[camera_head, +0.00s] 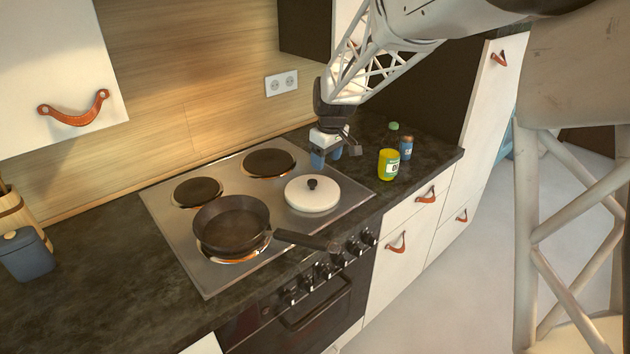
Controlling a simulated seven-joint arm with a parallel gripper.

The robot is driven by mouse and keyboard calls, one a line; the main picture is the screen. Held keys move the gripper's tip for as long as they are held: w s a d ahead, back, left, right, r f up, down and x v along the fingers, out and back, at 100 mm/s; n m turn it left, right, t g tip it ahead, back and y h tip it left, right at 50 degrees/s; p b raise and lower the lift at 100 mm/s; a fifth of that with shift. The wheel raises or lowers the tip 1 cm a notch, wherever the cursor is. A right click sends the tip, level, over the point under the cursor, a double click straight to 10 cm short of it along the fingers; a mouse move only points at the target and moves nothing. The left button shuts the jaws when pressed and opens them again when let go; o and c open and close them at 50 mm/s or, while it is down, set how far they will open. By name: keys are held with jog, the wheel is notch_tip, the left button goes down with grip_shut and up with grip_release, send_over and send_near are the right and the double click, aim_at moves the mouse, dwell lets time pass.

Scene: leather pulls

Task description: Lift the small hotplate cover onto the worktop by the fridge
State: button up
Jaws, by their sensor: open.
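The small hotplate cover (312,196) is a round, cream-white disc with a black knob on top. It sits on the front right hotplate of the steel hob (170,235). My gripper (326,158) is open and empty, behind the cover and a little to its right in the picture, apart from its knob. One blue finger shows clearly; the other is partly hidden. The dark worktop (428,152) continues right of the hob, beside the tall unit that may be the fridge.
A yellow can (388,165), a green-capped bottle (393,130) and a small blue-and-brown jar (406,148) stand on the right worktop. A dark frying pan (231,224) is on the front left hotplate, its handle reaching right below the cover. Worktop in front of the yellow can is narrow.

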aim_at(312, 181)
jog(key=shift+n, duration=0.6)
jog(key=w+a+f, duration=0.3)
jog(key=w, duration=0.1)
jog(key=shift+a+f, duration=0.25)
jog(key=shift+a, duration=0.1)
jog(key=shift+a+f, duration=0.1)
jog(key=shift+f, duration=1.15)
jog(key=shift+f, duration=0.1)
jog(key=shift+a+f, duration=0.1)
jog(key=shift+f, duration=2.45)
jog(key=c, duration=1)
jog(key=shift+r, duration=0.15)
